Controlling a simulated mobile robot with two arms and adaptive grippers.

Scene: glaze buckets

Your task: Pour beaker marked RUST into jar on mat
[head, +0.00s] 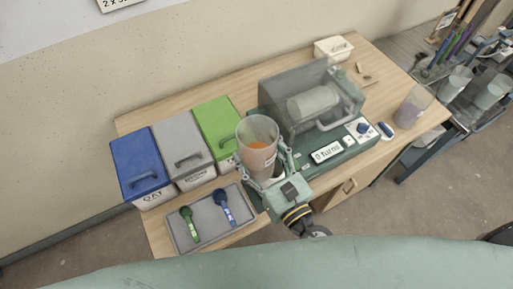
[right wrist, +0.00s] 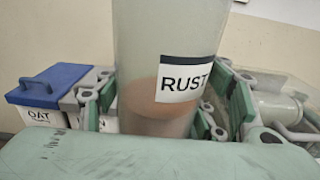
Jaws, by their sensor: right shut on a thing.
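The beaker marked RUST (head: 257,142) is a clear tapered cup with reddish-brown content in its lower part. Its label reads plainly in the right wrist view (right wrist: 184,78). My right gripper (head: 265,168) is shut around the beaker, with fingers on both sides of it. The beaker looks close to upright, in front of the green bin and left of the machine. I cannot make out a mat or a jar standing on one; the beaker and gripper hide the spot behind them. My left gripper is not in view.
Blue (head: 140,163), grey (head: 182,145) and green (head: 216,125) lidded bins stand at left. A grey tray (head: 206,235) holds two scoops. A machine (head: 318,100) with a clear cover and "0 turns" display stands at right. Another cup (head: 412,106) is near the table's right end.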

